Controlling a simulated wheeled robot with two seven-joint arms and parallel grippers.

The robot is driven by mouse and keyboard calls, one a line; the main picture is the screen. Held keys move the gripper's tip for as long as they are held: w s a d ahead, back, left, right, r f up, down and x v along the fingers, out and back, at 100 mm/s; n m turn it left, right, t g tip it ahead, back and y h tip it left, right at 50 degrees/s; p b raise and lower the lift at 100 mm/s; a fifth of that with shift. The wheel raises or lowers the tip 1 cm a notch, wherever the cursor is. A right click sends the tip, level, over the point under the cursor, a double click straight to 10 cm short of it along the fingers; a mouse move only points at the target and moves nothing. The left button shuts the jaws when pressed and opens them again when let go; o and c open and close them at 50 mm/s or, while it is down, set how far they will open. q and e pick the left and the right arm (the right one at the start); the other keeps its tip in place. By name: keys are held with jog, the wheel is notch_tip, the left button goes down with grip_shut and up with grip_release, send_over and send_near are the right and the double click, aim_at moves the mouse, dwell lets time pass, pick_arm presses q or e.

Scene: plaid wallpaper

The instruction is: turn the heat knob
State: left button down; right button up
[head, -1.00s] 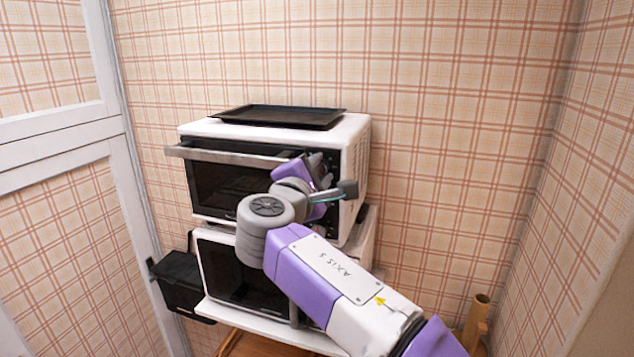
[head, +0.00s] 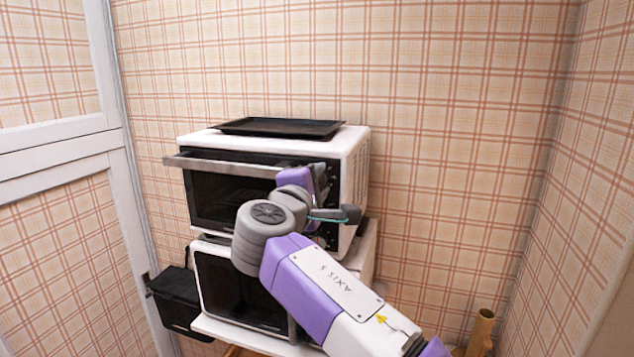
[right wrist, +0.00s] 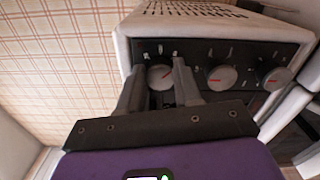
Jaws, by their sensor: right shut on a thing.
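A white toaster oven (head: 355,170) with a dark front stands on a lower white appliance. In the right wrist view its control panel (right wrist: 200,50) carries a row of several round grey knobs. My right gripper (head: 322,172) is at the right part of the oven's front. In the right wrist view my right gripper (right wrist: 166,72) has its fingers shut on the knob (right wrist: 158,77) at the picture's left end of the row, the topmost on the oven. The middle knob (right wrist: 222,77) and another knob (right wrist: 276,78) are free. No knob label is readable. My left gripper is not in view.
A black tray (head: 280,127) lies on top of the oven. The oven's door handle (head: 222,166) sticks out at the left. A lower appliance (head: 240,290) stands beneath, with a black box (head: 177,298) beside it. The walls are plaid. My right arm hides part of both appliances.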

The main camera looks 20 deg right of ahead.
jog(key=o, duration=0.8)
jog(key=shift+c, duration=0.2)
jog(key=v, duration=0.7)
jog(key=shift+s+a+b, duration=0.2)
jog(key=shift+s+b, duration=0.05)
jog(key=shift+b, duration=0.15)
